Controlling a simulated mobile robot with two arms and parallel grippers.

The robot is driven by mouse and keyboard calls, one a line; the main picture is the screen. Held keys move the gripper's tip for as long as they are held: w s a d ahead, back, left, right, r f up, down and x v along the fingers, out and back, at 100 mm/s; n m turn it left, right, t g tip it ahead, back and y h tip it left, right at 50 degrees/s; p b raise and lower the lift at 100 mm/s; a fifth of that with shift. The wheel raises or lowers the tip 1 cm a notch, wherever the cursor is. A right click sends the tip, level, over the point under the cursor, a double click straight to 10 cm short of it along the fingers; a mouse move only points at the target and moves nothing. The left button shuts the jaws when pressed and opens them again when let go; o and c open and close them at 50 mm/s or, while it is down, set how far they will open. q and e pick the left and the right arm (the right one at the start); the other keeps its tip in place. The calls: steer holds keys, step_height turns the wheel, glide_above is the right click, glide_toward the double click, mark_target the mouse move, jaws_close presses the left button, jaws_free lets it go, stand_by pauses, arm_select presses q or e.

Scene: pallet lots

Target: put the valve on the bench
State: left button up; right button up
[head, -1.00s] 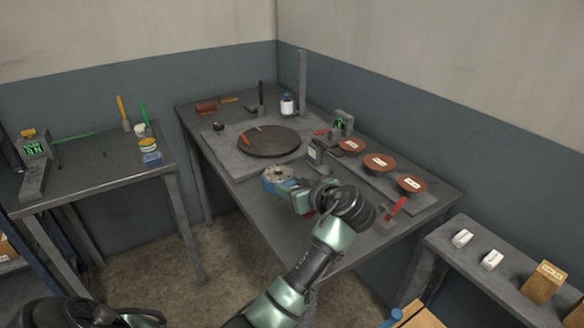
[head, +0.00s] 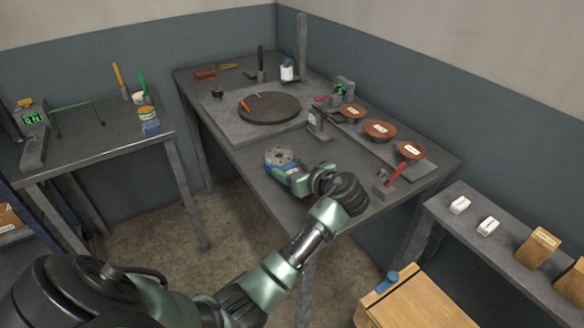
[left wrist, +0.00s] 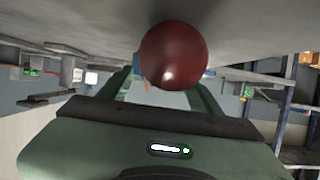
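The valve (head: 280,157) has a blue body and a round grey flange with holes. In the head view it is over the front part of the grey bench (head: 245,160), and I cannot tell whether it touches the top. My left gripper (head: 297,179) is at its near right side and appears shut on it. In the left wrist view a rounded dark red part (left wrist: 173,55), seemingly of the valve, sits between the green fingers and hides what lies behind. My right gripper is not in view.
The bench carries a dark round plate (head: 268,107), a labelled grey block (head: 316,120), several brown discs (head: 379,130) and a red-handled clamp (head: 393,178). The front left of the bench top is clear. A side table (head: 85,150) stands left, a low shelf (head: 500,245) right.

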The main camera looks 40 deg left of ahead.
arm_select(q)
steer(key=shift+d, duration=0.1)
steer(key=b+v, duration=0.1)
steer(key=v, duration=1.1)
steer(key=shift+r, duration=0.15)
stand_by(0.3)
